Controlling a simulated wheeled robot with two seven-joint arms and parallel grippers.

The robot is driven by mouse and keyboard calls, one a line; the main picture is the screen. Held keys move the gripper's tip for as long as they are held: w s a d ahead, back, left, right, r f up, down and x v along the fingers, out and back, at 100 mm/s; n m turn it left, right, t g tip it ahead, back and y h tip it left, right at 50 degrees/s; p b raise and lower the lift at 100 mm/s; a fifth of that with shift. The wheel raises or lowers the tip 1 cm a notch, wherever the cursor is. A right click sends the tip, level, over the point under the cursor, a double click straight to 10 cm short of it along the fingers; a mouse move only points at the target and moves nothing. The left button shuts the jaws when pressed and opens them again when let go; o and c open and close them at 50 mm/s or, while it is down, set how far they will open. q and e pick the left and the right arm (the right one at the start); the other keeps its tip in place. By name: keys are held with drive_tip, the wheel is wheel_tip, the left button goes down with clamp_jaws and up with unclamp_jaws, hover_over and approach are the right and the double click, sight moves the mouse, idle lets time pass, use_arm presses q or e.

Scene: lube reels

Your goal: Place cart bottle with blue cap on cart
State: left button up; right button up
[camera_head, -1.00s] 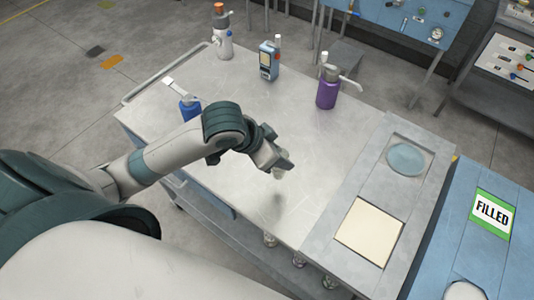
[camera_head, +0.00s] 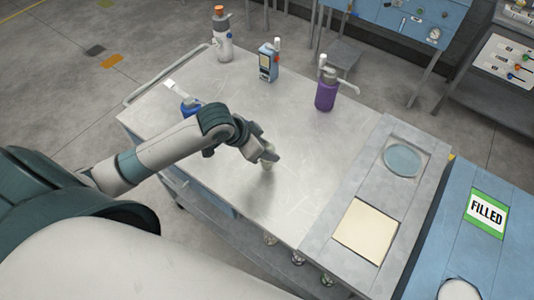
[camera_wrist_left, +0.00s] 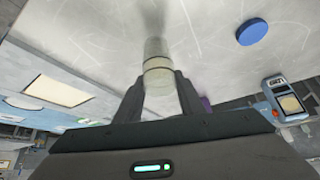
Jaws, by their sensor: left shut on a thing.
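My left gripper (camera_head: 268,154) is over the middle of the grey metal cart top (camera_head: 300,150). In the left wrist view its fingers (camera_wrist_left: 159,85) are shut on a small pale, see-through bottle (camera_wrist_left: 157,62). In the head view only a bit of this bottle (camera_head: 267,165) shows below the fingers. Its cap colour cannot be told, and I cannot tell whether it touches the cart top. My right gripper is not in view.
A white bottle (camera_head: 223,45), a blue device (camera_head: 267,66) and a purple pump bottle (camera_head: 326,94) stand farther back. A cream square (camera_head: 365,231) and a round blue plate (camera_head: 403,160) lie to the right.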

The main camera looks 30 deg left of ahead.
use_arm(q)
wheel_tip(320, 180, down, 2)
drive_tip(key=shift+p, duration=0.5)
drive_tip(key=shift+s+f, duration=0.1)
drive_tip(key=shift+f, duration=0.35)
drive_tip(key=shift+f, duration=0.15)
drive_tip(key=o, duration=1.2)
drive_tip(key=shift+b+v, duration=1.5)
drive_tip(key=shift+v, duration=4.6)
